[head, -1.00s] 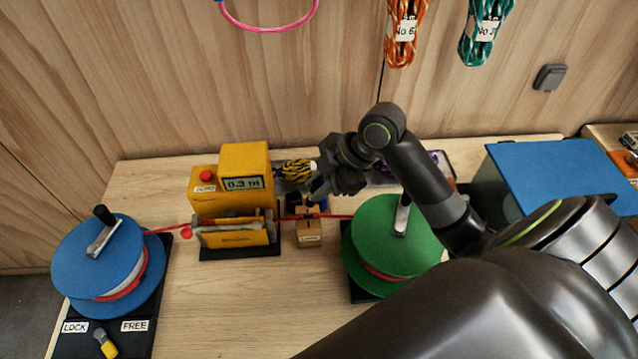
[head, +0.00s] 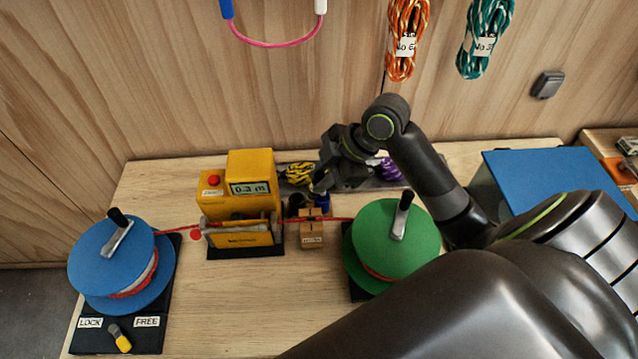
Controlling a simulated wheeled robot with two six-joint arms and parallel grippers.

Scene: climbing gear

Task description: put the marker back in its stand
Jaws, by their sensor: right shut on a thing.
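My right gripper (head: 324,184) is above and just behind a small wooden block (head: 312,236) with a label. Its fingers are shut on a thin dark thing that I take to be the marker, but the fingers and wrist hide most of it. Behind the block stand a small dark holder (head: 296,203) and a blue one (head: 323,202), partly covered by the gripper. I cannot tell which is the marker's stand, or whether the held thing touches either. My left gripper is not in view.
A red rope runs from a blue reel (head: 112,262) through a yellow length meter (head: 240,190) and past the block to a green reel (head: 385,245). A tray with yellow and purple cord (head: 390,168) lies behind. The front middle of the table is bare.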

